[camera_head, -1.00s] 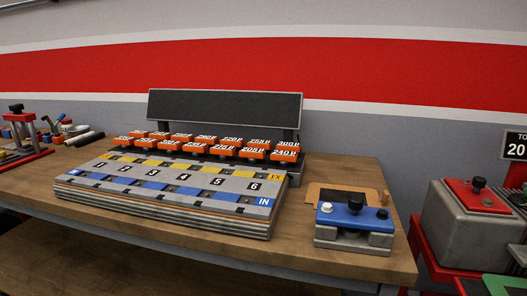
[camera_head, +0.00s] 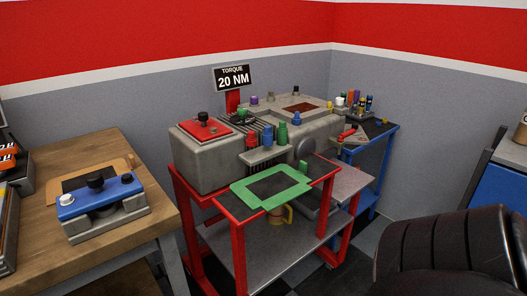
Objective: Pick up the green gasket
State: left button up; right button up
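The green gasket (camera_head: 247,194) is a flat green frame with a dark opening in its middle. It lies at the front of the red-framed cart (camera_head: 239,250), in front of the grey engine block. Its outer edges are in plain view. Neither of my grippers shows in the head view.
A wooden bench (camera_head: 150,160) at the left holds a blue-topped fixture (camera_head: 98,193). A grey engine block (camera_head: 205,158) with coloured caps stands behind the gasket. A torque sign (camera_head: 232,78) rises behind it. A blue cart (camera_head: 380,150) and a black tyre (camera_head: 450,250) are at the right.

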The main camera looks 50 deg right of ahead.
aim_at(269, 189)
jog(key=z, duration=1.5)
jog(key=k, duration=0.8)
jog(key=z, duration=1.7)
jog(key=i, duration=1.25)
jog(key=u, duration=0.75)
jog(key=i, duration=1)
jog(key=u, duration=0.9)
